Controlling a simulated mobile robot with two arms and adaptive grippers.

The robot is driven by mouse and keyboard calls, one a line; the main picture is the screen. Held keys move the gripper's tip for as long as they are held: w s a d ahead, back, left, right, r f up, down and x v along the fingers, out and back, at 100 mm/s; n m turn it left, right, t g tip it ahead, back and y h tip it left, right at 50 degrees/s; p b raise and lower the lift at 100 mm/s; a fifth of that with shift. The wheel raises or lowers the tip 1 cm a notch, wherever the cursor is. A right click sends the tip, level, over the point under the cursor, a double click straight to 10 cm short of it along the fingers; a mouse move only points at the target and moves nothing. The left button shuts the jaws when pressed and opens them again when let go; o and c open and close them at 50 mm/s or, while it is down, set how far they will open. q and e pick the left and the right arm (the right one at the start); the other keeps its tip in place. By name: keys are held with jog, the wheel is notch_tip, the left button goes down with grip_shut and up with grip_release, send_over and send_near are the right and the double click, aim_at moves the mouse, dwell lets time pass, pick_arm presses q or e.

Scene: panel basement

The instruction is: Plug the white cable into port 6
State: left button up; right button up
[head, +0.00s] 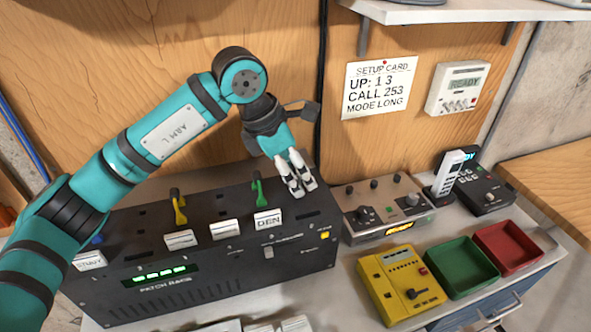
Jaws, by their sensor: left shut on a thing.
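The black patch base (200,284) stands on the bench with dark port slots along its top. A yellow plug (179,208), a green plug (258,190) and a blue plug (96,239) stand upright in it. My left gripper (298,187) points down over the right end of the patch base's top. It is shut on what seems to be the white cable's plug, mostly hidden between the pale fingertips. A dark slot (309,214) lies just in front of the fingertips. I cannot read which port is number 6. My right gripper is out of view.
A grey-brown console (385,207) and a yellow box (401,288) stand to the right. Green (462,268) and red (507,247) trays and a dark phone base (487,189) lie beyond. A setup card (377,88) hangs on the wall.

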pick_arm(q)
jog(key=o, duration=1.5)
jog(key=shift+r+p, duration=1.75)
jog(key=shift+r, duration=2)
jog(key=shift+f, duration=0.1)
